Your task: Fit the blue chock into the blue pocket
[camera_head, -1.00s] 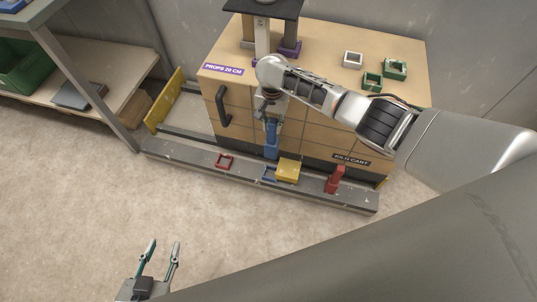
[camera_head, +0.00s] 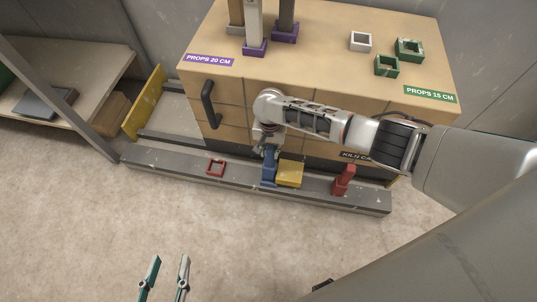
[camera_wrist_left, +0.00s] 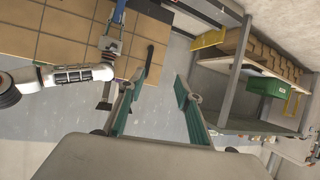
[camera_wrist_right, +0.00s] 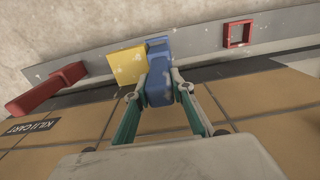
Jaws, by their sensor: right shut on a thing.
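The blue chock (camera_head: 269,170) is upright at the grey rail, its upper part between the fingers of my right gripper (camera_head: 268,149). In the right wrist view the gripper (camera_wrist_right: 159,88) is shut on the chock (camera_wrist_right: 158,94), whose foot points to the rail. The blue pocket is at this spot on the rail, covered by the chock; I cannot tell whether the foot is inside it or just above. My left gripper (camera_head: 164,276) is open and empty over the floor; it also shows open in the left wrist view (camera_wrist_left: 160,85).
A yellow block (camera_head: 290,173) stands close beside the chock on the rail (camera_head: 245,187). A red empty frame (camera_head: 216,168) lies to the left, a red chock (camera_head: 344,180) stands to the right. The wooden kiln cart (camera_head: 300,70) rises behind. The floor in front is clear.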

